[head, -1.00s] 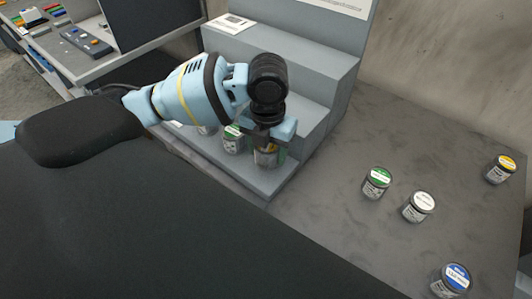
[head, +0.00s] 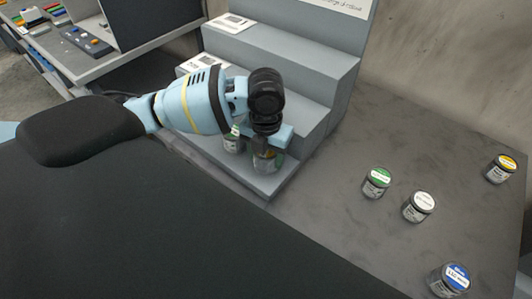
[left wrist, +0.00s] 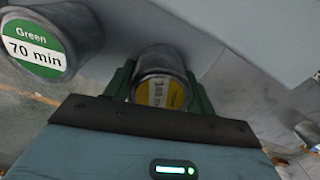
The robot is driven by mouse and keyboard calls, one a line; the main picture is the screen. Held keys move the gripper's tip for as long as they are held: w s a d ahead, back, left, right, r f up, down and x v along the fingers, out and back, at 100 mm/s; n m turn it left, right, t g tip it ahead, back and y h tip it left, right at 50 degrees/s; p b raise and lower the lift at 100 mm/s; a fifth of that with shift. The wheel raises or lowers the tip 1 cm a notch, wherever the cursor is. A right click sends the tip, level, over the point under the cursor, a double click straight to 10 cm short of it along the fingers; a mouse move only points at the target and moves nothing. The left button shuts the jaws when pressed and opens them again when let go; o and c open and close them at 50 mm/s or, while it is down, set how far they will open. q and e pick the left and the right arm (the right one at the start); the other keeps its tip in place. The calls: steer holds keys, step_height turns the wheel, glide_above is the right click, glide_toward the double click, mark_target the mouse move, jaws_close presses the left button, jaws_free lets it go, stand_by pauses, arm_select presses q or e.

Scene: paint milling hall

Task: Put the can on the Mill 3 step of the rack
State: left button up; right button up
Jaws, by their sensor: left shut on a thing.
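My left gripper (head: 266,143) is shut on a can (head: 267,160) at the near right end of the rack's lowest step. In the left wrist view the held can (left wrist: 160,88) shows a yellow label with partly readable print, between the dark green fingers. I cannot tell whether its base touches the step. The grey stepped rack (head: 318,115) has three levels. A green-labelled can (head: 233,143) stands on the lowest step just left of the held one; in the left wrist view this can (left wrist: 40,45) reads "Green 70 min". My right gripper is not in view.
On the bench right of the rack stand a green can (head: 376,183), a white can (head: 419,206), a blue can (head: 451,280) and a yellow can (head: 500,168). Cards lie on the top step (head: 230,22) and middle step (head: 193,64). A control desk (head: 85,42) stands at the upper left.

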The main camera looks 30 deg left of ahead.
arm_select(q)
steer(key=o, duration=1.1)
steer(key=shift+r, duration=0.1)
step_height(320, 180, up, 11)
steer(key=shift+f+p, duration=0.1)
steer(key=shift+p, duration=0.3)
steer(key=shift+r, duration=0.65)
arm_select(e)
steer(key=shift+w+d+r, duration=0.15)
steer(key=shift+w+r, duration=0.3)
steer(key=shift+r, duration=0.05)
